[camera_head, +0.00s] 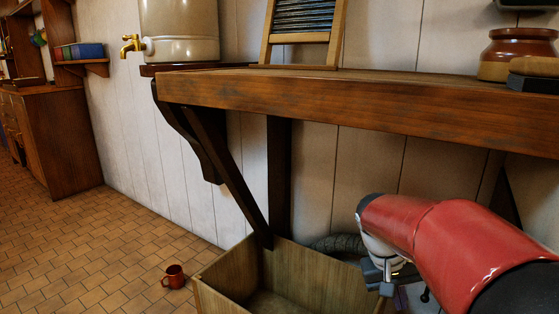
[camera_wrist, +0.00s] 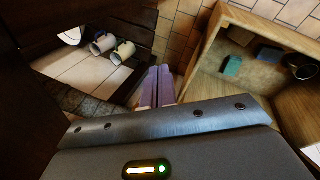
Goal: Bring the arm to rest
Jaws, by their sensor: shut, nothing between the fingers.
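My red arm reaches in from the right of the head view, below the wooden counter (camera_head: 330,92). Its wrist end hangs beside the right side of an open wooden crate (camera_head: 232,299) on the floor; the fingertips are not clear there. In the wrist view my gripper (camera_wrist: 158,75) shows two purple-grey fingers together, shut and empty. They point down into the gap left of the crate (camera_wrist: 213,52), apart from the things inside it.
The crate holds a green block (camera_wrist: 232,66) and a dark round vessel (camera_wrist: 299,68). Two pale mugs (camera_wrist: 112,47) lie left in the wrist view. A red mug (camera_head: 174,277) stands on the tiled floor. A brown-topped jar (camera_head: 517,52) stands on the counter. Open floor lies left.

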